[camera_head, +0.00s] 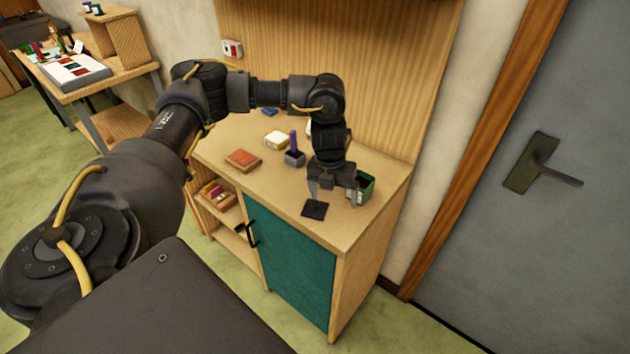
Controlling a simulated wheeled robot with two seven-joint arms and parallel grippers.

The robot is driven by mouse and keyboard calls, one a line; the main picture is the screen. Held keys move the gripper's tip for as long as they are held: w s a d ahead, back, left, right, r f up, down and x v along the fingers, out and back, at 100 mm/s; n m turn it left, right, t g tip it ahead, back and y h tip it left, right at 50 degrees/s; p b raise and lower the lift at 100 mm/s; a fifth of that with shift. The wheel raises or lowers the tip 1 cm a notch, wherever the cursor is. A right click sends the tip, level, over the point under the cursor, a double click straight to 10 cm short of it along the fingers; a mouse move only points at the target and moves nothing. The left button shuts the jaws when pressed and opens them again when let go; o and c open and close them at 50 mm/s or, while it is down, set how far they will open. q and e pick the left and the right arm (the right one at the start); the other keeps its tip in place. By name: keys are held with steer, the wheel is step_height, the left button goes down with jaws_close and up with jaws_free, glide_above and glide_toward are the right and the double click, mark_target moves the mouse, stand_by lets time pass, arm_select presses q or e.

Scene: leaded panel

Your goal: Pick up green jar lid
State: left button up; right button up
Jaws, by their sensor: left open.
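My left gripper (333,198) is open and points down over the right end of the wooden cabinet top. A green container (366,187) stands just right of and behind it, partly hidden by the gripper. One finger overlaps the container in the picture; I cannot tell whether they touch. I cannot make out a separate green lid. A flat dark square (315,209) lies on the cabinet top, below and slightly left of the gripper. My right gripper is not in view.
The cabinet top (345,225) also holds a grey holder with a purple stick (294,155), a yellow-and-white block (276,139) and an orange-brown book-like block (243,160). A wooden back panel (400,80) rises behind. A grey door (540,230) is at the right.

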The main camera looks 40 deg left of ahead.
arm_select(q)
step_height(320, 180, up, 3)
steer(key=y, duration=0.1)
glide_above(315, 204)
steer(key=shift+n+g, duration=0.4)
steer(key=shift+d+f, duration=0.15)
steer(key=shift+f, duration=2.65)
steer(key=shift+a+f, duration=0.15)
steer(key=shift+f, duration=1.15)
steer(key=shift+a+f, duration=0.1)
steer(key=shift+f, duration=1.15)
steer(key=shift+s, duration=0.1)
steer(key=shift+c, duration=0.2)
steer(key=c, duration=1)
steer(key=shift+r, duration=0.15)
